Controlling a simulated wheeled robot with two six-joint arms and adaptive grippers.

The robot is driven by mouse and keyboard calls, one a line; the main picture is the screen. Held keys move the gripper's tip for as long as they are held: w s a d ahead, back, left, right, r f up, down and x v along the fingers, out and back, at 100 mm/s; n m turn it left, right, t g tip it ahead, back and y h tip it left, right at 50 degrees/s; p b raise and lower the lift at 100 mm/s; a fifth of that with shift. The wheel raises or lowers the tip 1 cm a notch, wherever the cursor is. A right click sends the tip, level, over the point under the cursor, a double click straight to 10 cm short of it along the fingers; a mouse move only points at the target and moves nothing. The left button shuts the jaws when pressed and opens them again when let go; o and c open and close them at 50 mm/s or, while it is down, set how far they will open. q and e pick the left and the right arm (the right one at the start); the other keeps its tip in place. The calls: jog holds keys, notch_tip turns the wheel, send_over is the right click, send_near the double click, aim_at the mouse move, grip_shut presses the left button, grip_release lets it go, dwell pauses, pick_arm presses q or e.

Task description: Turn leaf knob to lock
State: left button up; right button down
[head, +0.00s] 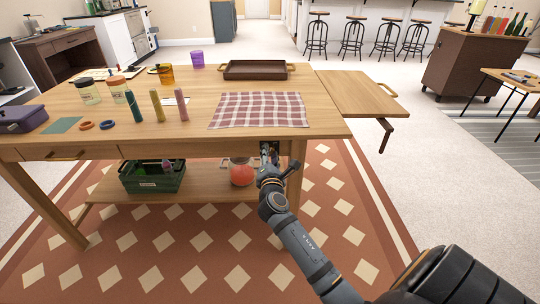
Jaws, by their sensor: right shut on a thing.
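The wooden table (325,124) has a drop leaf (357,90) raised level at its right end, with a bracket (384,134) under it. My right gripper (266,158) is at the table's front edge near the right leg, shut on a small part there. The gripper covers most of that part, so I cannot make out the leaf knob's shape or angle. A dark plate (275,148) shows just behind the fingers. My left gripper is not in the view.
A checked cloth (260,110) and a brown tray (255,69) lie on the tabletop. The lower shelf holds a green crate (152,178) and a jar with red contents (242,172), close to my right gripper.

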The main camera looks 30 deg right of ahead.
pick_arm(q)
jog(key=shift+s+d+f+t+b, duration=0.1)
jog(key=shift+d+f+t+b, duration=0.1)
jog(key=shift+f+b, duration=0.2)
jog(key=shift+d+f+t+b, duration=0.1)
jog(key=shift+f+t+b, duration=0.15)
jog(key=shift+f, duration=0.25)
pick_arm(e)
jog(key=m, duration=0.5)
jog(key=shift+f+m, duration=0.15)
jog(key=shift+m, duration=0.25)
jog(key=c, duration=1)
grip_release()
